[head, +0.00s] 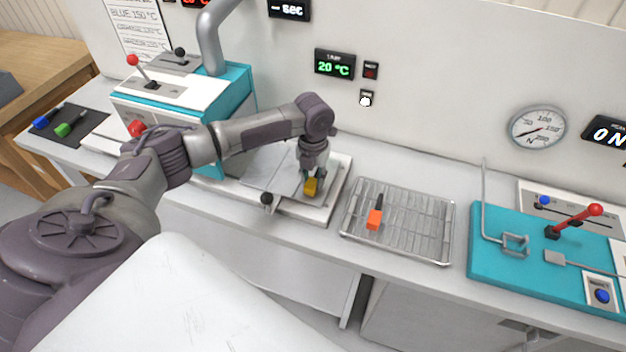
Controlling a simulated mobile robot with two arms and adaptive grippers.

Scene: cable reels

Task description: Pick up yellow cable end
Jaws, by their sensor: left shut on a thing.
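The yellow cable end (311,186) is a small yellow block at the middle of the head view, over the white plate of a low stand. My left gripper (311,178) points down and is shut on it. The gripper's fingers cover part of the block, and I cannot tell whether it touches the plate. My right gripper is not in view.
A wire rack (415,232) with an orange cable end (375,219) lies to the right. A teal press with a red lever (595,210) stands further right. A teal machine (235,90) stands behind my left arm. Blue (40,122) and green (63,130) cable ends lie far left.

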